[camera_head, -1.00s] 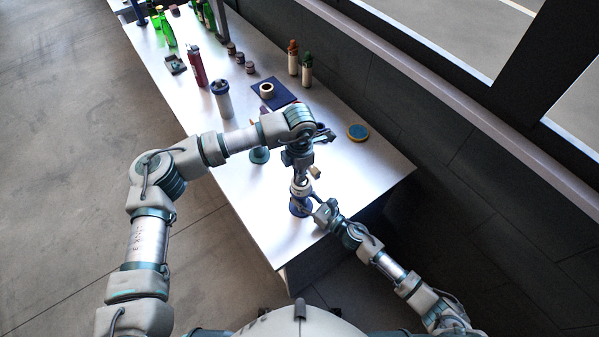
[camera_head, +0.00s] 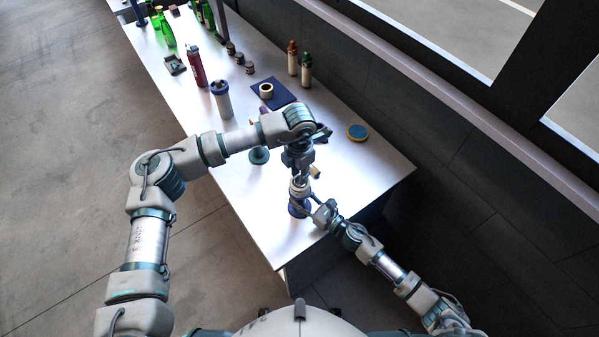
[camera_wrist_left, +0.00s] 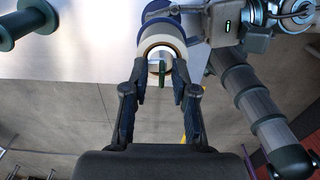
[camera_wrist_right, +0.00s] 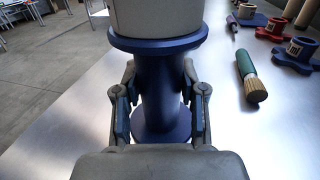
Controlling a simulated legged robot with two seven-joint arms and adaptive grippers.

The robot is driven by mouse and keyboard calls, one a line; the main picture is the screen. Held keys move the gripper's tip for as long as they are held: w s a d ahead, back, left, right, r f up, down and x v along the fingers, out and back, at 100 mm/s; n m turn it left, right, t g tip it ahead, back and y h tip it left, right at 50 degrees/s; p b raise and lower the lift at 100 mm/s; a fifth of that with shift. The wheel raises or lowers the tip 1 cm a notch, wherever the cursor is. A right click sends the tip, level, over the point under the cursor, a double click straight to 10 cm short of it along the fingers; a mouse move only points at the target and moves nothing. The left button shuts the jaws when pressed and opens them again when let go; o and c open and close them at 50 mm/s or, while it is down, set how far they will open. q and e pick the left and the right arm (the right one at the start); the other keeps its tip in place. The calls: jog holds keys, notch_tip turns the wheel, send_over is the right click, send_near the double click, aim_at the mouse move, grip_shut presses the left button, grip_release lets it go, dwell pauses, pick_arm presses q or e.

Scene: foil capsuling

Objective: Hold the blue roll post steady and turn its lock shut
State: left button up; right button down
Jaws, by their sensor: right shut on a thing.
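The blue roll post (camera_head: 297,210) stands near the table's front edge, a pale roll (camera_wrist_left: 162,38) around its upper part. In the right wrist view, my right gripper (camera_wrist_right: 160,112) is shut on the post's blue stem (camera_wrist_right: 160,85), between its upper flange and round base. My left gripper (camera_wrist_left: 159,75) points down over the top of the post. Its fingers are apart, one on each side of the narrow green lock (camera_wrist_left: 161,72), with gaps showing between. In the head view the left gripper (camera_head: 299,181) hides the lock.
A teal spool (camera_head: 259,155) stands to the left of the post. A green-handled brush (camera_wrist_right: 250,78) lies nearby. The table's front corner is close to the post.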

pick_arm(q)
jog(key=shift+a+r, duration=0.1)
jog(key=shift+r, duration=0.05)
pick_arm(e)
jog(key=shift+w+d, duration=0.1)
pick_arm(q)
notch_tip(320, 180, up, 12)
jog(key=shift+f, duration=0.25)
dwell(0.4)
pick_arm(e)
jog(key=c, duration=0.6)
grip_release()
